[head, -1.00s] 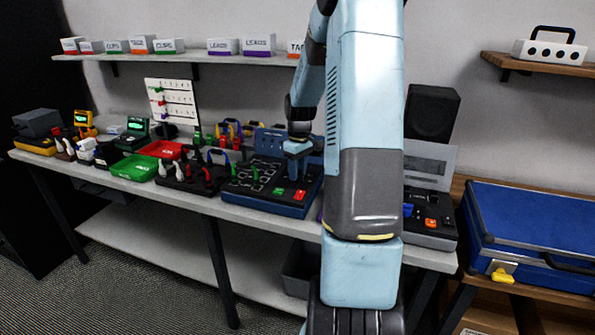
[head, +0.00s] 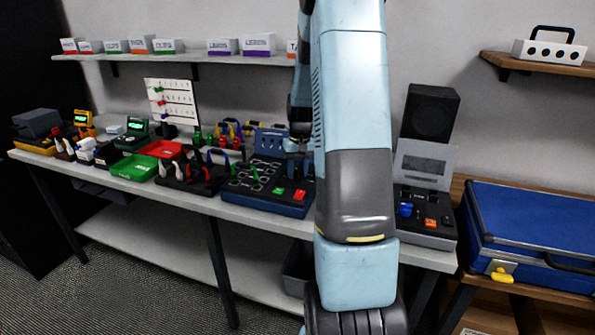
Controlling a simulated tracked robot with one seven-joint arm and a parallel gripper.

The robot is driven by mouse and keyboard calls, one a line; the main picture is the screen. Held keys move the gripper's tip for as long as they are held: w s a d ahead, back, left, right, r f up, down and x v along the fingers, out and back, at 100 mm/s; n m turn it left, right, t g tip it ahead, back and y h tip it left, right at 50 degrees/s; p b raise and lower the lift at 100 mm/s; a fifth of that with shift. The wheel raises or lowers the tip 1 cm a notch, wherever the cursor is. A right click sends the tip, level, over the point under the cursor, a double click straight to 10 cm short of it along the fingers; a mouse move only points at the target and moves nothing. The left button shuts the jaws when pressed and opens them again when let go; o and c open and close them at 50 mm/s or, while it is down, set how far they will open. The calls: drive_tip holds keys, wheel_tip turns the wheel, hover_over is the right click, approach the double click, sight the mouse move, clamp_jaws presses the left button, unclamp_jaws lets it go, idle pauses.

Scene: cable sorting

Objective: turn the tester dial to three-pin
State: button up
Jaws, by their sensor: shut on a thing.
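The tester (head: 239,195), a dark blue-edged panel with pale outlined symbols, a green button (head: 279,191) and a red button (head: 299,195), sits on the workbench in the middle of the head view. My gripper (head: 292,160) is over its back right part, pointing down, small and dark and partly covered by my arm. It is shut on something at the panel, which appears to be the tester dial. The dial itself is hidden, so its setting cannot be read.
Left of the tester stand a dark rack (head: 186,186) with tools, a green tray (head: 124,172) and a red tray (head: 149,148). Right of my arm are a grey-lidded device (head: 440,240), a speaker (head: 430,112) and a blue case (head: 530,225).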

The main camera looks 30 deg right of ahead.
idle(0.4)
drive_tip(key=o, duration=1)
drive_tip(key=r, duration=1.3)
drive_tip(key=shift+d+r, duration=0.3)
drive_tip(key=shift+r, duration=0.05)
drive_tip(key=shift+s, duration=0.1)
